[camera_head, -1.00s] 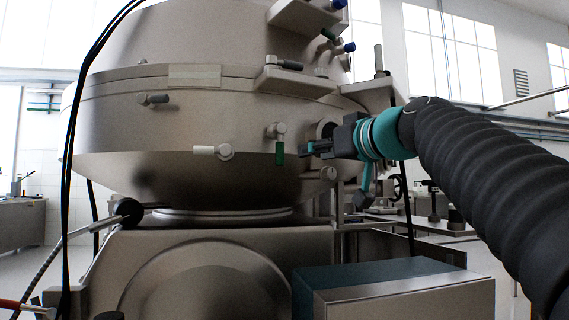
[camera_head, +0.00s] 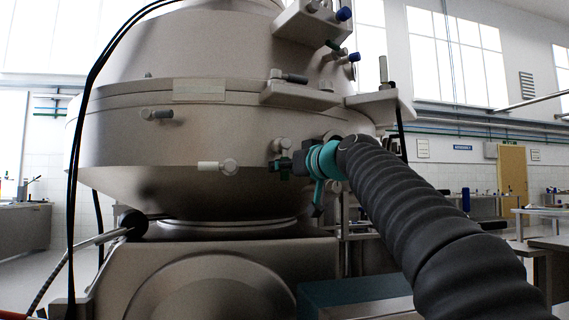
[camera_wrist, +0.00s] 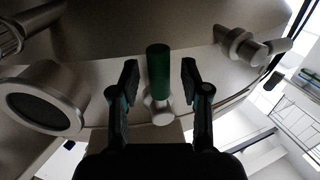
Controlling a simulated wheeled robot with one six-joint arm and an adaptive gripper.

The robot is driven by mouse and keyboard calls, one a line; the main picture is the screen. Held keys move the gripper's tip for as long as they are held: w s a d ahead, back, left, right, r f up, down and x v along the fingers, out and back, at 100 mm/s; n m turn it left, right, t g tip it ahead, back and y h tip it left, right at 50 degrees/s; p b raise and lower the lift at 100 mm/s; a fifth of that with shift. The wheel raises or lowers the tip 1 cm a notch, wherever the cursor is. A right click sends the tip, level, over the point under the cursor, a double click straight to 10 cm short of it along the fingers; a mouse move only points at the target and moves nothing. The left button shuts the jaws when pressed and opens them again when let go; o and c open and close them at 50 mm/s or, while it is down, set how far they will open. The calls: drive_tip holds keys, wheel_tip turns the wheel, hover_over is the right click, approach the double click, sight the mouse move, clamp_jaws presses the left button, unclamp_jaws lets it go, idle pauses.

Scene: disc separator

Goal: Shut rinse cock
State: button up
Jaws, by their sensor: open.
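The separator's side carries a cock with a green handle, its metal body (camera_head: 281,146) showing above my gripper. The green handle (camera_wrist: 158,72) hangs straight down in the head view before the fingers arrive; in the wrist view it stands upright in the picture. My gripper (camera_head: 279,168) is at this handle, mostly covering it in the head view. In the wrist view my gripper (camera_wrist: 160,68) is open, one finger on each side of the handle, with a visible gap to both. No contact shows. No label tells which cock is the rinse cock.
A cock with a pale handle (camera_head: 210,165) lies level to the left. A grey-handled cock (camera_head: 157,114) and blue-tipped fittings (camera_head: 344,14) sit higher on the separator. A round port (camera_wrist: 45,98) is close beside the gripper. A blue-topped box (camera_head: 360,285) stands below.

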drive_tip(key=shift+w+a, duration=0.25)
drive_tip(key=shift+w, duration=0.1)
clamp_jaws()
